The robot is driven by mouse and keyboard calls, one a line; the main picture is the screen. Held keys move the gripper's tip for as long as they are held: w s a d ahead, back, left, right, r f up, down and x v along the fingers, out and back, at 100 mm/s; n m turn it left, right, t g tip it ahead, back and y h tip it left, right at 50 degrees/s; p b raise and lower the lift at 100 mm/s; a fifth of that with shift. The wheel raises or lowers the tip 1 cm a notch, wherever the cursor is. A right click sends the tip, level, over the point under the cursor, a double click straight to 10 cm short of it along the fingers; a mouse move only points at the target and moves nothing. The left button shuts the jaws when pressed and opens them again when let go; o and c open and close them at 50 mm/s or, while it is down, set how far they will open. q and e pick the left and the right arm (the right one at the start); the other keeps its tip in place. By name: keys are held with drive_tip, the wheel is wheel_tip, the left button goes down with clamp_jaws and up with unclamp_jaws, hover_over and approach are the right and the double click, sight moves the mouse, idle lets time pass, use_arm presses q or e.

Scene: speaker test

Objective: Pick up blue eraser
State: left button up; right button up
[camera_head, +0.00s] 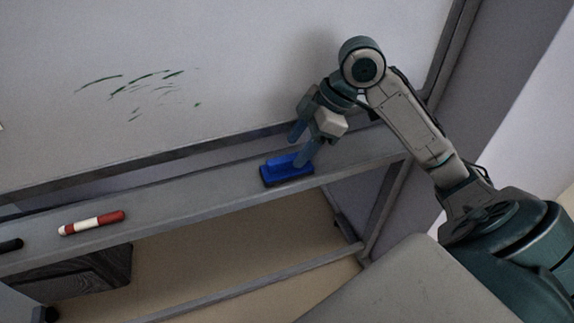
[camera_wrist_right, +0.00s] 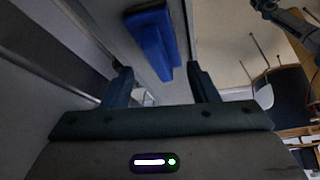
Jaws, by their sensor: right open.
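The blue eraser (camera_head: 286,169) lies on the ledge (camera_head: 200,202) below the whiteboard. In the right wrist view the eraser (camera_wrist_right: 153,45) is ahead of the fingers, roughly between their lines, with its near end close to the fingertips. My right gripper (camera_head: 299,147) is open and reaches down toward the eraser from above. One finger looks close to the eraser in the head view; I cannot tell whether they touch. The open fingers also show in the right wrist view (camera_wrist_right: 161,85) with nothing between them. My left gripper is in neither view.
A red and white marker (camera_head: 92,223) lies on the ledge to the left, and a dark object (camera_head: 11,245) lies farther left. The whiteboard (camera_head: 220,60) with green marks rises behind the ledge. A chair (camera_wrist_right: 283,92) stands at the right in the wrist view.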

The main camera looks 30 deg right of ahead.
sight(289, 157)
drive_tip(key=x, duration=0.4)
drive_tip(key=shift+a+r, duration=0.1)
drive_tip(key=shift+a, duration=0.1)
drive_tip(key=shift+a+f+p, duration=0.15)
drive_tip(key=shift+f+p, duration=0.15)
drive_tip(key=shift+f, duration=0.05)
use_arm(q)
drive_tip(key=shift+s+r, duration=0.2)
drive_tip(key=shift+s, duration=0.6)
use_arm(e)
drive_tip(key=shift+w, duration=0.1)
drive_tip(key=shift+c, duration=0.4)
